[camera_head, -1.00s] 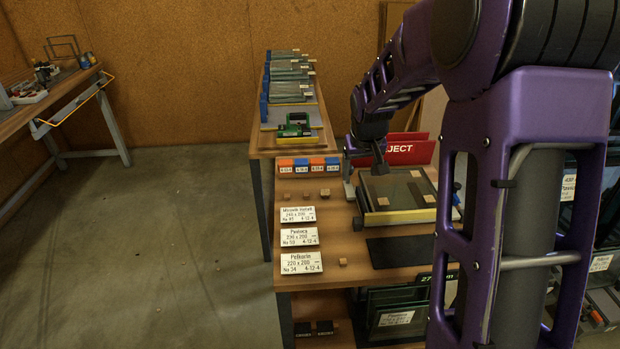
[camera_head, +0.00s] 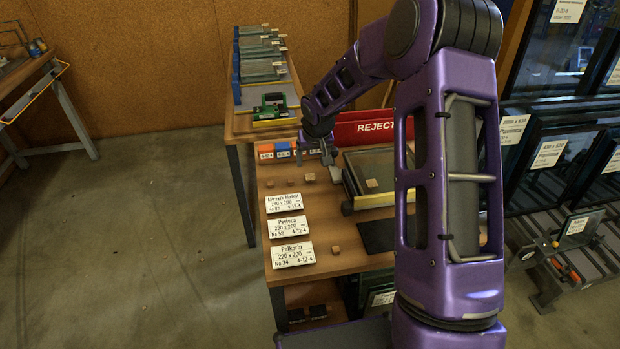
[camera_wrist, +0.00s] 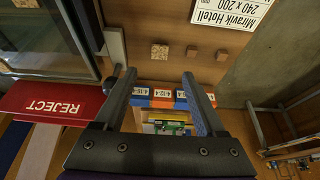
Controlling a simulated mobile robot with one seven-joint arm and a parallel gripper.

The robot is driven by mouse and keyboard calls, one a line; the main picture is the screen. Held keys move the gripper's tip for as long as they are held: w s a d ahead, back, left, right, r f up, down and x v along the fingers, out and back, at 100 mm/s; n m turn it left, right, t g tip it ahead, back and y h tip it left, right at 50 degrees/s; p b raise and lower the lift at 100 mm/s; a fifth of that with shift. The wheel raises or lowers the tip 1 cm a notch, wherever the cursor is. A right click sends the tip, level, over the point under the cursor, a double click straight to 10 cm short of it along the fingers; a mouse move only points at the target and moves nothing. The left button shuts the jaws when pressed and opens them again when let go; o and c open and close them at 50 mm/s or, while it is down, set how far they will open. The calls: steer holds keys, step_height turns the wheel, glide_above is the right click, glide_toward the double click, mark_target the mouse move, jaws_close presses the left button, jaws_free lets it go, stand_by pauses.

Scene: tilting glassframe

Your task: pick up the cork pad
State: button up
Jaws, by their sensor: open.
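Small brown cork pads lie on the wooden table. One cork pad (camera_head: 309,177) lies just below my gripper in the head view, with smaller brown blocks (camera_head: 290,183) to its left. In the wrist view the speckled cork pad (camera_wrist: 159,51) lies just beyond the fingertips, roughly midway between them. Two plainer brown blocks (camera_wrist: 191,51) (camera_wrist: 222,55) lie to its right. Another small block (camera_head: 336,251) lies near the front of the table, and a pad (camera_head: 371,183) rests on the glass. My gripper (camera_wrist: 160,74) is open and empty above the table.
The framed glass stack (camera_head: 385,165) stands right of the pads, partly hidden by my arm. The red REJECT bin (camera_head: 372,128) is behind it. Orange and blue tagged blocks (camera_head: 283,150) line the back. White label cards (camera_head: 283,202) lie at the left. A dark mat (camera_head: 376,236) is in front.

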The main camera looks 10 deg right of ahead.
mark_target(310, 177)
steer(key=x, duration=0.7)
steer(key=shift+f, duration=0.3)
steer(key=shift+f+b, duration=0.2)
steer(key=shift+b, duration=0.25)
stand_by(0.4)
jaws_close()
stand_by(0.3)
